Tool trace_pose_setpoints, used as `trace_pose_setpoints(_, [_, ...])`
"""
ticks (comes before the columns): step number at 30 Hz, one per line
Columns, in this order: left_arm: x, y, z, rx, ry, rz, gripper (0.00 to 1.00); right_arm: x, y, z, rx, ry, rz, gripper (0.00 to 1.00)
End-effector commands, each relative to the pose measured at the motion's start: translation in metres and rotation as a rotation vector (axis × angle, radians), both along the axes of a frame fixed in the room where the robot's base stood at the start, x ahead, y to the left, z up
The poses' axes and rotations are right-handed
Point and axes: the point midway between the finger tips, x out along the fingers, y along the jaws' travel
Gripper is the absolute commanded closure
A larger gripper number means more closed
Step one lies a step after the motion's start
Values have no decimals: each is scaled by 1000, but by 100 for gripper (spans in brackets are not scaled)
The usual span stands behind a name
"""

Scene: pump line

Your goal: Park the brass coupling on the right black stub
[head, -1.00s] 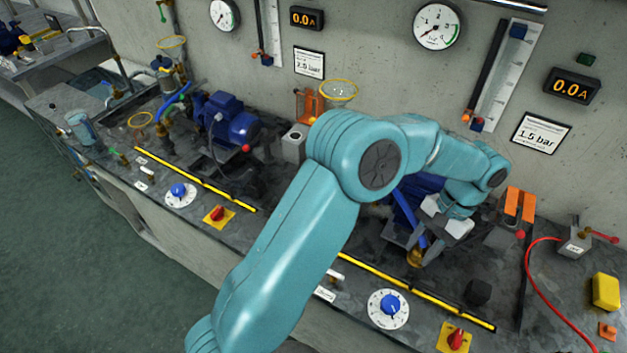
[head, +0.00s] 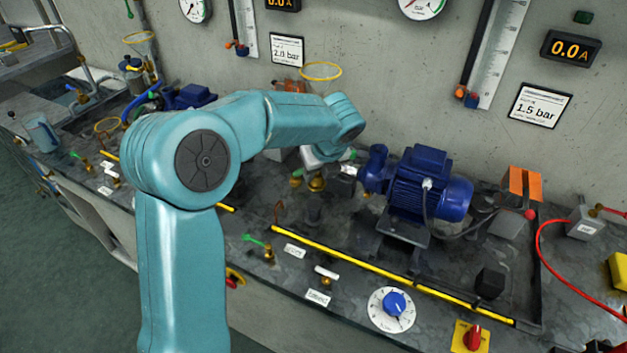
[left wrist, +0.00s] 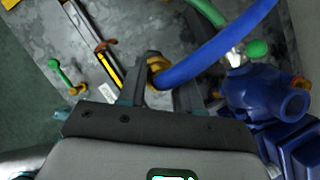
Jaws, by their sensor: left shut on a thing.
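In the left wrist view, my left gripper (left wrist: 157,78) is shut on the brass coupling (left wrist: 157,64), which sits at the end of a thick blue hose (left wrist: 215,48). In the head view, my left gripper (head: 318,168) is left of the right-hand blue pump, and the brass coupling (head: 316,183) shows just below it. A small dark upright piece (head: 313,208) stands under the coupling; I cannot tell whether it is the right black stub or whether they touch. My forearm hides the bench further left. My right gripper is not in view.
The blue pump (head: 428,190) stands close to the right of the gripper. A yellow strip (head: 370,270) runs along the bench front, with a green-handled valve (head: 262,245) and a blue dial (head: 394,303) before it. A black block (head: 490,283) stands further right.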

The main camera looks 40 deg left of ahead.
Motion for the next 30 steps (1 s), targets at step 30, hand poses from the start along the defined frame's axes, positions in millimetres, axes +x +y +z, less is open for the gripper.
trace_pose_setpoints(30, [-3,9,-62,-2,3,-86,98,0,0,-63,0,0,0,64])
